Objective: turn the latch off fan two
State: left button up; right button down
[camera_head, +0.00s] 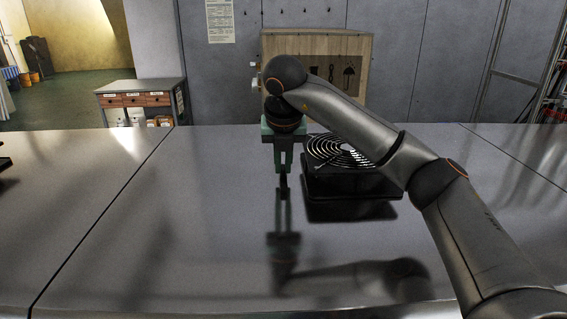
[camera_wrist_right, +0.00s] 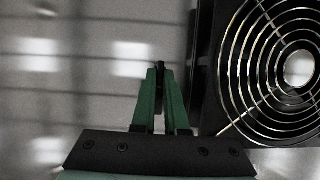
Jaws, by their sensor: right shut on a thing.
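A fan (camera_head: 338,152) with a black square frame and a round wire guard sits on the grey metal table. It also shows at the right of the right wrist view (camera_wrist_right: 270,70). My right gripper (camera_head: 283,180) points down just left of the fan. In the right wrist view its green fingers (camera_wrist_right: 161,80) are closed together on a small dark piece, the latch (camera_wrist_right: 160,66), beside the fan frame. The fingers hide most of the latch, so its angle cannot be told. No number shows on the fan. My left gripper is out of view.
The table (camera_head: 150,230) is bare and shiny to the left and in front, with seams and reflections. A wooden crate (camera_head: 390,55) stands behind the fan. A small drawer cabinet (camera_head: 140,100) stands at the back left. A dark object (camera_head: 5,163) is cut off at the left edge.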

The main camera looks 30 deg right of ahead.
aim_at(284, 189)
jog(key=c, duration=0.9)
grip_release()
jog(key=shift+c, duration=0.2)
jog(key=v, duration=1.2)
jog(key=shift+r, duration=0.25)
jog(key=shift+a, duration=0.1)
